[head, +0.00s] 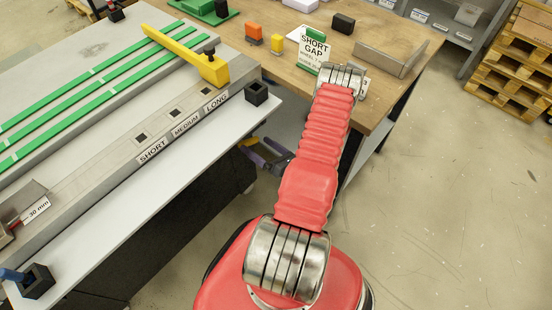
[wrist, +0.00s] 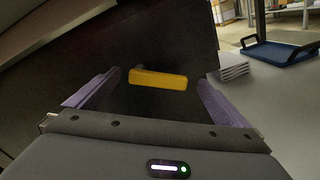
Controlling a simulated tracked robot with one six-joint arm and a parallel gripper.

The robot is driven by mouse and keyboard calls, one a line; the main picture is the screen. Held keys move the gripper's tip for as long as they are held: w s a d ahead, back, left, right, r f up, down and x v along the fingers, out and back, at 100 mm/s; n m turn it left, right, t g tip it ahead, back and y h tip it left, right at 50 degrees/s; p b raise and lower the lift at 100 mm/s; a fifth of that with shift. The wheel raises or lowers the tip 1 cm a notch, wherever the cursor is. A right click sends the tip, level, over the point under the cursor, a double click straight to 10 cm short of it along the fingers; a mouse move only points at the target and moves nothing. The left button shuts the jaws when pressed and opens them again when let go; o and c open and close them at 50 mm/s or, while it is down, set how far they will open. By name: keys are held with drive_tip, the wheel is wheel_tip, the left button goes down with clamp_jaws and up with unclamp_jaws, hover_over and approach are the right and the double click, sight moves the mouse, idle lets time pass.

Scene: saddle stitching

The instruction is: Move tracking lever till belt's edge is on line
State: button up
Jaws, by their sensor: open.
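A yellow handle (wrist: 158,80) sticks out from a dark panel in the wrist view; it looks like the tracking lever. My gripper (wrist: 160,92) is open, with one purple finger on each side of the handle and clear gaps to both. In the head view my gripper (head: 262,155) is low beside the machine, and a bit of yellow (head: 249,142) shows at its fingers. Green belts (head: 95,95) run along the grey machine top (head: 80,175). I cannot tell which edge and line are meant.
A yellow bar (head: 190,55) with a black knob crosses the belts near sockets labelled SHORT, MEDIUM and LONG. A wooden table (head: 375,25) with a SHORT GAP card (head: 313,52) stands behind my arm. A blue tray (wrist: 270,52) is at the right.

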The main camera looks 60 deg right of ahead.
drive_tip(key=s+a, duration=0.1)
drive_tip(key=s, duration=0.7)
drive_tip(key=shift+s, duration=0.25)
drive_tip(key=shift+a, duration=0.1)
idle(0.4)
